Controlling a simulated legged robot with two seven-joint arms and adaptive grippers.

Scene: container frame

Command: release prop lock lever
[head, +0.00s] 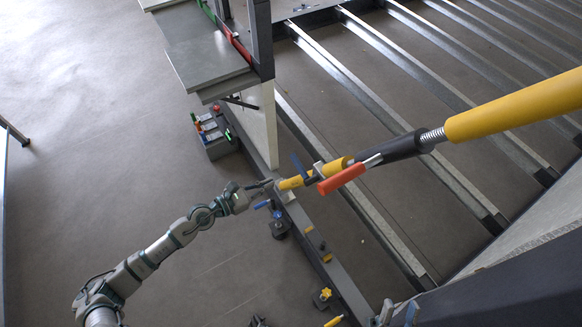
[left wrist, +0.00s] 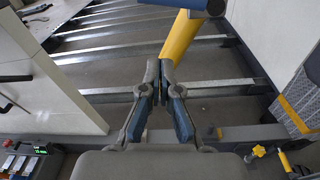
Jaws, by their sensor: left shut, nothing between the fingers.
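The prop (head: 515,108) is a yellow tube with a spring and a black sleeve. It slants from the upper right down to a yellow lower end near the rail. A red lever (head: 342,178) lies along its lower part, with a blue handle (head: 300,165) close by. My left gripper (head: 268,185) is close to the prop's lower end, left of the red lever; I cannot tell whether it touches. In the left wrist view its fingers (left wrist: 159,70) are shut and empty, with a yellow tube (left wrist: 181,42) beyond them. The red lever does not show there.
A grey frame rail (head: 335,262) runs below the prop, with a black clamp with a blue handle (head: 279,226) beside it. Metal cross beams (head: 375,45) fill the upper right.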

